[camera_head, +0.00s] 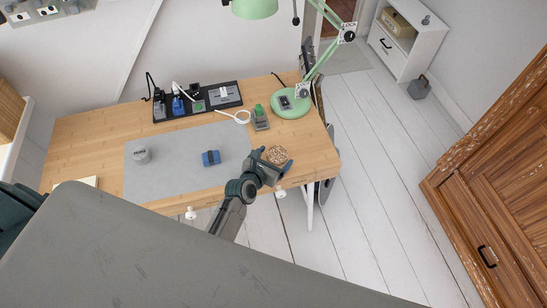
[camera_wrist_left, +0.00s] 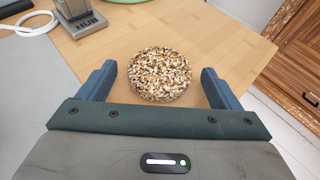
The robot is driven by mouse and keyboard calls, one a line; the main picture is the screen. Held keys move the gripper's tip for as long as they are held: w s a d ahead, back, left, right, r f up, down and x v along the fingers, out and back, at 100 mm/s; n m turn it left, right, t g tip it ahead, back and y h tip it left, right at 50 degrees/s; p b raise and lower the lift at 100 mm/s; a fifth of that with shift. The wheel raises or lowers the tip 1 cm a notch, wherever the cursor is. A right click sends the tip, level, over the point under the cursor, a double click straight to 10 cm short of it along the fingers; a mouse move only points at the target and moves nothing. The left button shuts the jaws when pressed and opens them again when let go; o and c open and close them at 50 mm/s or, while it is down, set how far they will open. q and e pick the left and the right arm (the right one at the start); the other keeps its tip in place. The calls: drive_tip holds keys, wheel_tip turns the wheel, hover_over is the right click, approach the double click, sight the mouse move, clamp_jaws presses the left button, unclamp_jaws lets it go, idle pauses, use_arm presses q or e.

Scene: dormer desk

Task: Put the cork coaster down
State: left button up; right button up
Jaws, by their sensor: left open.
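The cork coaster (camera_head: 277,154) is a round, speckled brown and cream disc. It lies flat on the wooden desk near its right front corner. In the left wrist view the coaster (camera_wrist_left: 160,75) sits between the fingertips, with a gap to each finger. My left gripper (camera_head: 269,163) is open and low over the desk at the coaster's near side; its two blue fingers (camera_wrist_left: 158,78) also show in the left wrist view and hold nothing. My right gripper is not in view.
A grey desk mat (camera_head: 185,181) carries a grey round container (camera_head: 141,155) and a blue object (camera_head: 211,158). Behind the coaster are a grey hub stand (camera_head: 261,121) and a green lamp base (camera_head: 290,104). The desk's right edge is close to the coaster.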

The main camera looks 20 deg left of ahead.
use_arm(q)
drive_tip(key=shift+r, duration=0.1)
drive_tip(key=shift+s+r, duration=0.1)
drive_tip(key=shift+s, duration=0.1)
drive_tip(key=v, duration=1.1)
drive_tip(key=shift+s+r, duration=0.2)
drive_tip(key=shift+s, duration=0.05)
drive_tip(key=shift+a, duration=0.1)
